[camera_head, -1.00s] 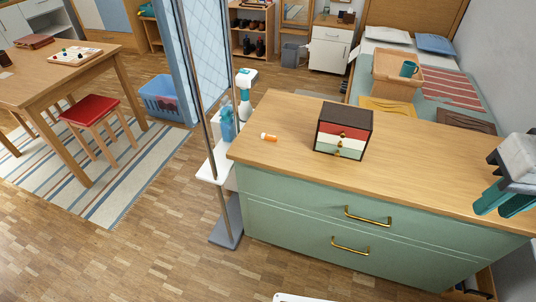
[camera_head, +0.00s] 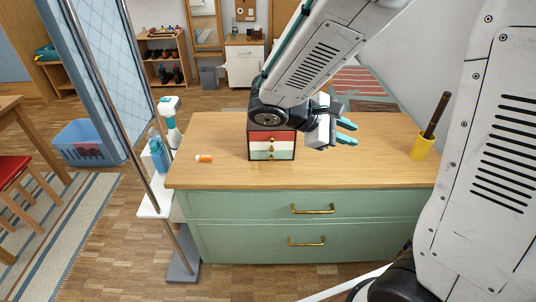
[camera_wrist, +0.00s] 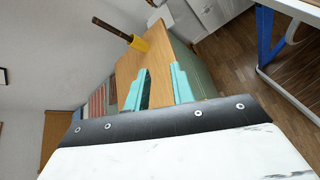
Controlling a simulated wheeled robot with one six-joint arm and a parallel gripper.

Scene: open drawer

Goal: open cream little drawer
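The small dark box (camera_head: 248,146) stands on the wooden counter top (camera_head: 215,135). All three look closed. My arm passes in front of the box's top and hides it. My gripper (camera_head: 345,132) is just right of the box, above the counter, with teal fingers pointing right, away from the drawers. In the wrist view the fingers (camera_wrist: 163,88) are apart with nothing between them. The box does not show there.
A yellow cup with a dark stick (camera_head: 422,146) stands at the counter's right. Large green drawers with brass handles (camera_head: 312,209) are below. A folding screen and a white stand (camera_head: 155,207) are left.

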